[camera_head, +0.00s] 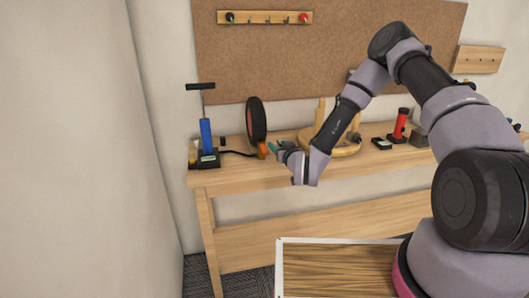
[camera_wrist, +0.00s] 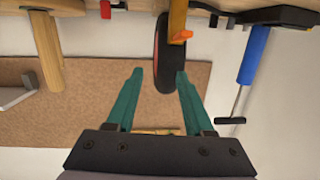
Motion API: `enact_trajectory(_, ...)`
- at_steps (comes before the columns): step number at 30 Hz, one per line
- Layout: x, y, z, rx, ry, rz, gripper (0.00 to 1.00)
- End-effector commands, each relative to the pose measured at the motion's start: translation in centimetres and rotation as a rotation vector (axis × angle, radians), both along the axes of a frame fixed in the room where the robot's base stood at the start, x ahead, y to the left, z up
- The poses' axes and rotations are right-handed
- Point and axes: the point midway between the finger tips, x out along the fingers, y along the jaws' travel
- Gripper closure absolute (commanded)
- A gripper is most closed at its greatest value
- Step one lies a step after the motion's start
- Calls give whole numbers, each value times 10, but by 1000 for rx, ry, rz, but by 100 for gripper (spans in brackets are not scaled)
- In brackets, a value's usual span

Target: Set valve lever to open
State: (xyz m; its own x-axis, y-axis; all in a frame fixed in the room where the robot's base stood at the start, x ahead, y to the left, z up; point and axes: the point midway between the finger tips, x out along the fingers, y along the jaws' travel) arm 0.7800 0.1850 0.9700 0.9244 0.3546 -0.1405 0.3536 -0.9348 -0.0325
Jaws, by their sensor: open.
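A small orange piece (camera_head: 262,151), which looks like the valve lever, sits at the foot of the upright black wheel (camera_head: 256,122) with a red rim. In the wrist view the orange lever (camera_wrist: 181,36) lies against the wheel (camera_wrist: 161,58), beside a yellow-brown upright part (camera_wrist: 177,16). Whether the lever stands open or closed I cannot tell. My gripper (camera_head: 273,147) has teal fingers and is just right of the lever in the head view. In the wrist view my gripper (camera_wrist: 160,75) is open and empty, its fingertips apart from the lever.
A blue hand pump (camera_head: 206,138) with a black T-handle stands left of the wheel, a dark hose running toward it. A round wooden stand (camera_head: 345,149) is to the right, with a red-and-black bottle-shaped item (camera_head: 401,122) beyond. The workbench (camera_head: 235,180) front is clear.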

Motion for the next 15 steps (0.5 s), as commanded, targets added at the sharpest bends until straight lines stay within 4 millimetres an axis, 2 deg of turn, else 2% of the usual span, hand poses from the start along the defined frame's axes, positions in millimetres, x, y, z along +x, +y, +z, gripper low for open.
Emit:
enact_trajectory(1, -10, 6, -17, 11, -13, -10, 48)
enact_trajectory(6, -36, 18, -42, 19, -88, -54, 48)
enact_trajectory(11, -50, 23, -51, 16, -130, -80, 48)
enact_trajectory(15, -50, 26, -52, 13, -145, -85, 48)
